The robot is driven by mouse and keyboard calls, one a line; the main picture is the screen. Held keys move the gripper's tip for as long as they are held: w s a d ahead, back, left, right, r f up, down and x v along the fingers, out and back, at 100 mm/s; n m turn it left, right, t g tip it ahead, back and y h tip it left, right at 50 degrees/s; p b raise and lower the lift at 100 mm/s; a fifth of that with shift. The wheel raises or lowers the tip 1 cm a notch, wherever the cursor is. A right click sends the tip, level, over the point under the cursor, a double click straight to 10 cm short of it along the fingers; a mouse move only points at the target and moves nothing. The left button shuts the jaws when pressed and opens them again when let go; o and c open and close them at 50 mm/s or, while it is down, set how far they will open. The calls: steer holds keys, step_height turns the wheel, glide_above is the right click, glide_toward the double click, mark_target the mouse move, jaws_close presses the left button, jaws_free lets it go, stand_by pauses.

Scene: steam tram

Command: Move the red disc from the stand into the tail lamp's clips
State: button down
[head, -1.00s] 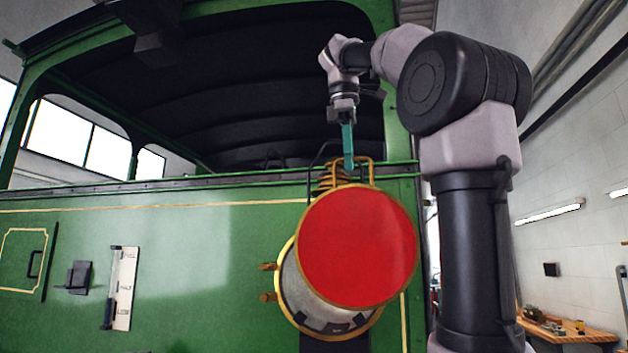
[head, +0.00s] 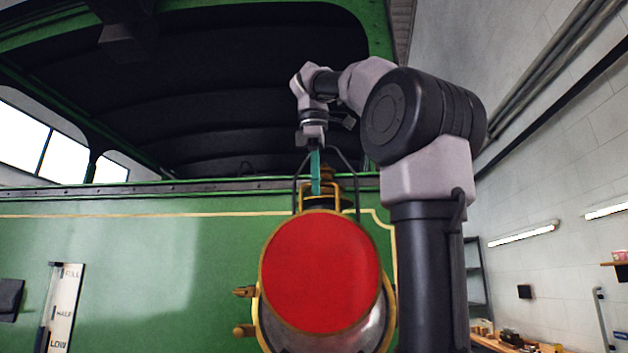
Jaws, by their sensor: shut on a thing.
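The red disc (head: 321,270), with a thin brass rim, hangs upright and faces me in the head view. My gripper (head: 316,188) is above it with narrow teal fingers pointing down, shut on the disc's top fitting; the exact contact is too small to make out. The tail lamp (head: 378,325), pale with brass edges, is behind the disc on the green tram end. The disc hides most of the lamp's face, and a strip of lamp shows at the lower right. I cannot tell how far apart disc and lamp are. The clips and the stand cannot be made out.
The green tram panel (head: 140,260) fills the lower left, with a dark opening above its top rail (head: 120,194). A lettered plate (head: 64,305) is on the panel. A dark bracket (head: 10,298) is at the left edge. A wooden bench (head: 490,342) stands at the lower right.

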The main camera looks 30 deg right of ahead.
mark_target(318, 219)
steer(key=shift+w+d+f, duration=0.55)
steer(key=shift+w+f, duration=0.1)
steer(key=shift+w, duration=0.15)
steer(key=shift+w+d+f, duration=0.5)
steer(key=shift+w+f, duration=0.15)
steer(key=shift+w, duration=0.1)
stand_by(0.9)
steer(key=shift+f, duration=2.35)
stand_by(2.7)
steer(key=c, duration=0.8)
jaws_free()
steer(key=shift+c, duration=0.2)
